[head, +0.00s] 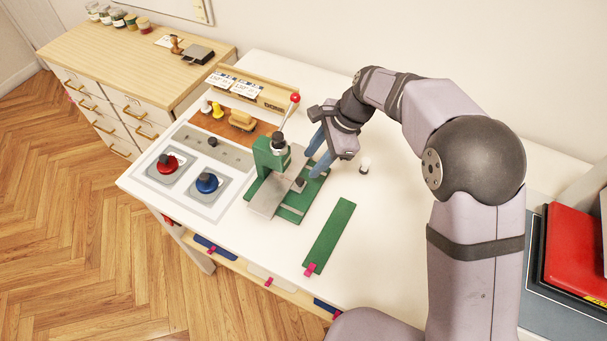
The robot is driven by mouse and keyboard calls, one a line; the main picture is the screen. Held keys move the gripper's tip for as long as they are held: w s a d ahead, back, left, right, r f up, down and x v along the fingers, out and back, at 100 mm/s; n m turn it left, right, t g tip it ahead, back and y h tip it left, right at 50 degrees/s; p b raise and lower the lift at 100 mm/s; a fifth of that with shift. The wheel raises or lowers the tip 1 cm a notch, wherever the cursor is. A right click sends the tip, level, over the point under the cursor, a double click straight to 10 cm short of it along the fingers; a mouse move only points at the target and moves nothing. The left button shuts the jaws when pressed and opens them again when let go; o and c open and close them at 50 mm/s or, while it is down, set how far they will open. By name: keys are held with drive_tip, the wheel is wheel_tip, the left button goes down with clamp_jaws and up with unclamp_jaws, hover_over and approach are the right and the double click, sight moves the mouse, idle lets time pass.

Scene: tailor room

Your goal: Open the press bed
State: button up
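A green press (270,155) stands on the white table. It has a lever with a red ball (295,98) rising at the top. At its foot a grey metal bed plate (268,196) lies over a green base (292,213). A small dark knob (300,183) sits at the plate's right side. My gripper (311,164) is at the right of the press, tilted down toward the knob. Its two blue-grey fingers look apart, with nothing visible between them. Whether a fingertip touches the knob or the press cannot be told.
A grey tray (192,210) with a red-knobbed piece (168,164) and a blue-knobbed piece (207,183) lies left of the press. A green strip (330,235) with a pink tab lies at the right front. A small white-and-dark item (364,168) stands behind it. A wooden rack (262,92) is behind.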

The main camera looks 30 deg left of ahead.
sight(300, 181)
drive_tip(key=m, duration=0.3)
drive_tip(key=shift+s+d+m, duration=0.1)
drive_tip(key=shift+s+m, duration=0.1)
drive_tip(key=shift+m, duration=0.1)
drive_tip(key=shift+f, duration=0.1)
drive_tip(key=shift+p+x, duration=1.2)
drive_tip(key=shift+x, duration=2.45)
